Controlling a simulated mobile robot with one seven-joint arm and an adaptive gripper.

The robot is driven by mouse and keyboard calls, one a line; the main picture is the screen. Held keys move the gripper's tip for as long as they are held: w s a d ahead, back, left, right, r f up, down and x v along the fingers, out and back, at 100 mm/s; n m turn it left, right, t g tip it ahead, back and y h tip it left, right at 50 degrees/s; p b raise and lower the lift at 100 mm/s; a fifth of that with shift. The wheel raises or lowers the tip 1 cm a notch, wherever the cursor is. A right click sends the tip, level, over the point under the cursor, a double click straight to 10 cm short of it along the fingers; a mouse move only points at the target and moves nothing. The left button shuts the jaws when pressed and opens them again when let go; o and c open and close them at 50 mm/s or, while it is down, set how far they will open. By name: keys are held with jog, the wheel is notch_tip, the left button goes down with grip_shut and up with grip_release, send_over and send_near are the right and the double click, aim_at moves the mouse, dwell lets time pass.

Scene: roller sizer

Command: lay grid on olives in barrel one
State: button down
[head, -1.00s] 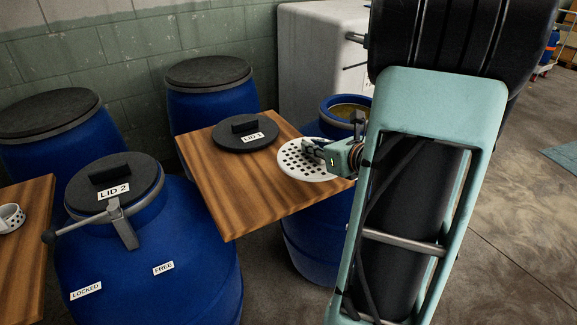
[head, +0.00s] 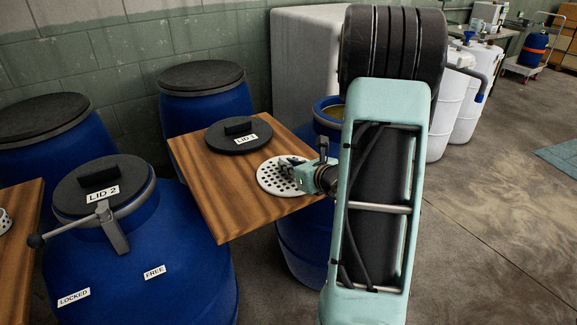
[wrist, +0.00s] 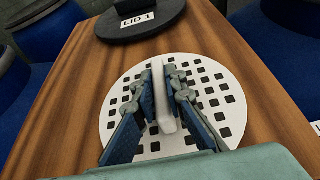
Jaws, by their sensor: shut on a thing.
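The grid is a white round plate with square holes (wrist: 210,73). In the head view the grid (head: 268,181) lies at the right part of the small wooden table. My gripper (wrist: 164,92) is shut on the grid's upright white handle, with a finger on each side. In the head view my gripper (head: 296,166) is over the grid. Barrel one, the open blue barrel (head: 295,240), stands behind and right of the table. Its rim and some olive-yellow contents (head: 333,110) show, partly hidden by my arm. I cannot tell whether the grid touches the table.
The black lid marked LID 1 (head: 238,136) lies on the wooden table (head: 215,200). A blue barrel with LID 2 (head: 100,190) and a lever clamp stands at the left front. Other lidded blue barrels (head: 205,95) stand behind. Floor is open on the right.

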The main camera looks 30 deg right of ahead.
jog(key=shift+f, duration=0.1)
jog(key=c, duration=2)
grip_release()
jog(key=shift+o, duration=0.2)
